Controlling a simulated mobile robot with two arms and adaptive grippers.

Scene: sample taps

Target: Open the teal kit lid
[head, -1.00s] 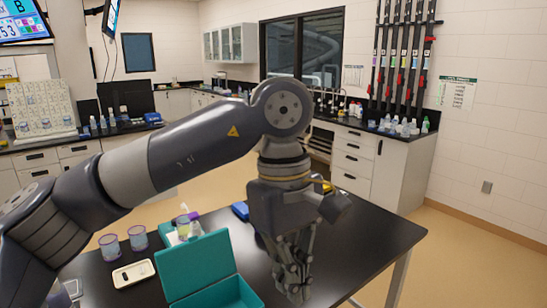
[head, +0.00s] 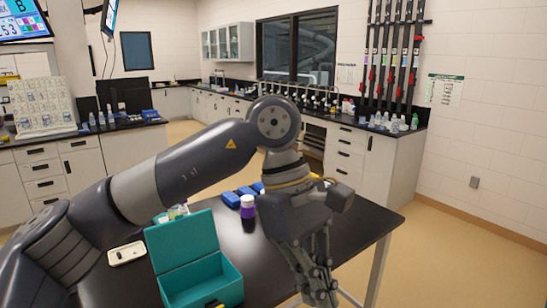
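The teal kit (head: 228,289) sits on the black table at the lower middle, partly cut off by the bottom edge. Its teal lid (head: 182,240) stands raised at the back, tilted backward, so the box is open. A small dark and yellow item shows at the bottom edge by its front. My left gripper (head: 322,290) points down to the right of the kit, apart from it. Nothing is seen in its fingers, which overlap from this angle, so their opening is unclear. My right gripper is not in view.
My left arm crosses above. The right part of the table is clear.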

